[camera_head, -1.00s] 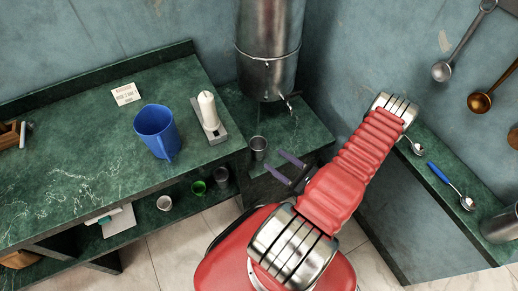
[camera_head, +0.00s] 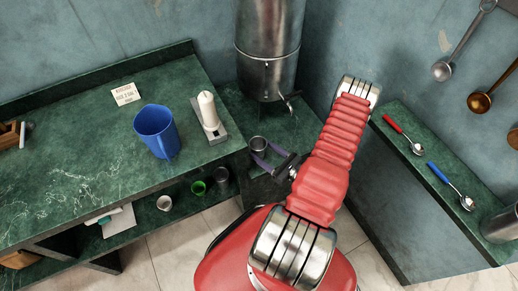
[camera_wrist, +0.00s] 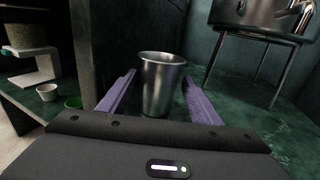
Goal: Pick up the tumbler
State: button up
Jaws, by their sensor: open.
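The tumbler (camera_wrist: 161,86) is a plain metal cup, upright on the dark green low shelf below the metal tank. In the head view the tumbler (camera_head: 258,145) is partly covered by my gripper. My gripper (camera_head: 262,152) has purple fingers and is open. In the wrist view my gripper (camera_wrist: 158,90) has one finger on each side of the tumbler, with small gaps showing, so the fingers are around it but not closed on it.
The metal tank (camera_head: 268,50) with its tap (camera_head: 288,99) stands just behind the tumbler. A blue cup (camera_head: 156,131) and a white candle-like object (camera_head: 209,111) are on the left counter (camera_head: 60,185). Small cups, one green (camera_head: 198,188), sit on the lower shelf.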

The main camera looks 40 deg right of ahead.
aim_at(251, 143)
jog(key=shift+w, duration=0.55)
jog(key=shift+w+a, duration=0.1)
jog(key=shift+w+a, duration=0.2)
jog(key=shift+w, duration=1.05)
jog(key=shift+w+a, duration=0.15)
jog(key=shift+w, duration=1.1)
jog(key=c, duration=0.8)
notch_tip(251, 143, up, 28)
